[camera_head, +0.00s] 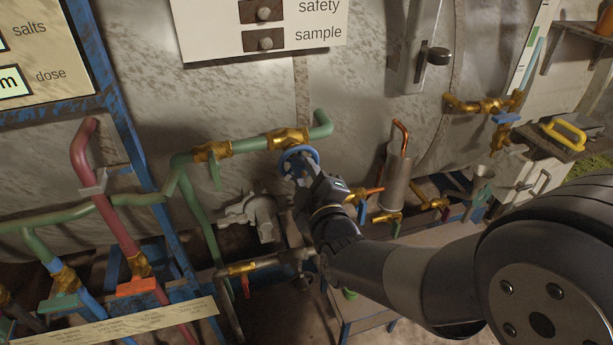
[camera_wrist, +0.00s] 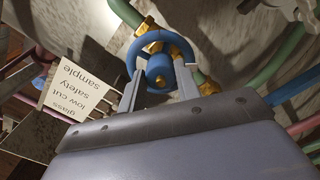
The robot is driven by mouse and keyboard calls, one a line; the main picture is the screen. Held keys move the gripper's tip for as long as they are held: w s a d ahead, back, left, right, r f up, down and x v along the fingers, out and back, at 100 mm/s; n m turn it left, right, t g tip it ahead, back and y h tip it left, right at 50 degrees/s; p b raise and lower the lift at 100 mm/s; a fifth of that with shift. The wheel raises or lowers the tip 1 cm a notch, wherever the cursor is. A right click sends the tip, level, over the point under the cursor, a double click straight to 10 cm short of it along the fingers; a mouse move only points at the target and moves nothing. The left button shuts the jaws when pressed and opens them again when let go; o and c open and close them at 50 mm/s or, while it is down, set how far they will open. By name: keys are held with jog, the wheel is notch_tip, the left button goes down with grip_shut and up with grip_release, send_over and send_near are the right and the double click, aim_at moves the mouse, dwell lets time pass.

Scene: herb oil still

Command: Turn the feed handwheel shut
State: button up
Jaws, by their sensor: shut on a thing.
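The blue handwheel (camera_head: 298,159) sits on a brass valve body (camera_head: 288,138) in the green pipe, at the middle of the head view. In the wrist view the blue wheel (camera_wrist: 163,50) shows its rim and blue hub, with brass behind it. My gripper (camera_head: 308,175) reaches the wheel from below right. In the wrist view my gripper (camera_wrist: 160,78) has one finger on each side of the hub, shut on the wheel. The exact contact of the fingertips on the rim is partly hidden.
Another brass valve (camera_head: 211,151) with a green lever is left on the same pipe. A steel cylinder with a copper pipe (camera_head: 398,175) stands right of the wheel. A sign (camera_head: 262,28) hangs above. A red pipe (camera_head: 108,208) and blue frame (camera_head: 140,150) are at left.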

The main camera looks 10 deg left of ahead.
jog(key=shift+f, duration=0.1)
jog(key=m+b, duration=0.2)
jog(key=b, duration=0.2)
jog(key=shift+f+m, duration=0.15)
jog(key=shift+m, duration=0.25)
jog(key=m+b, duration=0.2)
jog(key=b, duration=0.1)
jog(key=shift+m, duration=0.3)
jog(key=m+b, duration=0.3)
jog(key=b, duration=0.1)
jog(key=shift+m, duration=0.4)
jog(key=m+b, duration=0.3)
jog(key=m, duration=0.1)
jog(key=shift+a, duration=0.15)
jog(key=m+b, duration=0.3)
jog(key=m, duration=0.3)
jog(key=shift+s+m+b, duration=0.1)
jog(key=shift+m+b, duration=0.3)
jog(key=m+b, duration=0.1)
jog(key=m, duration=0.2)
jog(key=shift+r, duration=0.2)
jog(key=shift+a+r+m+b, duration=0.1)
jog(key=shift+m+b, duration=0.45)
jog(key=shift+m, duration=1.55)
